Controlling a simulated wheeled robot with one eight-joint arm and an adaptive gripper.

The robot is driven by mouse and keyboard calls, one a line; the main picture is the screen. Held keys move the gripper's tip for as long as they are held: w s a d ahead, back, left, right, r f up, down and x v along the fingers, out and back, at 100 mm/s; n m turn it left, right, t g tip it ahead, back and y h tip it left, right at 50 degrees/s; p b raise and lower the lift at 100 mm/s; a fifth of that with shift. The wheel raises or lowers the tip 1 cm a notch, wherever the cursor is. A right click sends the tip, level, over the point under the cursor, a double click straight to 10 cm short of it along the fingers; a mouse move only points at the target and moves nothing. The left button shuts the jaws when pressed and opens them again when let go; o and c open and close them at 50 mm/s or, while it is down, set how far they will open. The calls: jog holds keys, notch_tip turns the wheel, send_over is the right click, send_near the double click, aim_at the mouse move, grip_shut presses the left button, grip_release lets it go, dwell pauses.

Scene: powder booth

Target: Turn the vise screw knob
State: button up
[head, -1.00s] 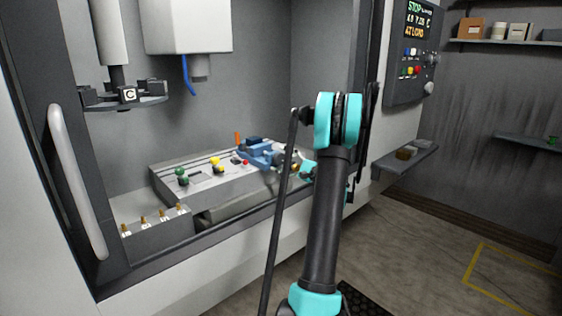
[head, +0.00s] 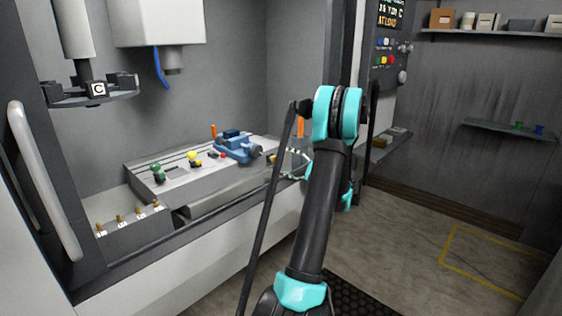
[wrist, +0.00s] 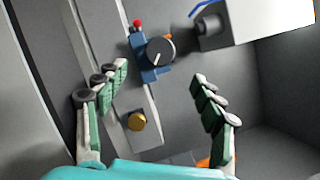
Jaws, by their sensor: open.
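The blue vise (head: 232,148) sits on the machine table at its right end. Its round dark knob (head: 256,151) faces my arm. In the wrist view the knob (wrist: 160,51) shows a white line across its face, with the blue vise body (wrist: 148,72) behind it. My gripper (wrist: 161,74) is open and empty, its two green-padded fingers spread to the left and right. The knob lies ahead of the fingertips, between them in the picture and apart from both. In the head view my arm hides most of the gripper.
Green (head: 157,172) and yellow (head: 194,158) knobs stand on the machine table (head: 180,187). A brass round piece (wrist: 136,121) is near the left finger in the wrist view. The machine's door handle (head: 45,180) is at left.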

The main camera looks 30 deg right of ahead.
aim_at(259, 152)
jog(key=s+n+h, duration=0.2)
jog(key=s+a+r+n+t+h, duration=0.1)
jog(key=s+n+h, duration=0.1)
jog(key=n, duration=0.1)
jog(key=s+r+n+h, duration=0.1)
jog(key=s+n+h, duration=0.1)
jog(key=shift+a+r+n, duration=0.1)
jog(key=shift+a+n, duration=0.2)
jog(key=shift+n, duration=0.1)
jog(key=shift+s+a+n+t+h, duration=0.1)
jog(key=shift+s+n+t+h, duration=0.25)
jog(key=shift+s+n, duration=0.2)
jog(key=shift+w+a, duration=0.1)
jog(key=x, duration=1.7)
jog(key=shift+w, duration=0.15)
jog(key=c, duration=1.2)
jog(key=shift+o, duration=0.2)
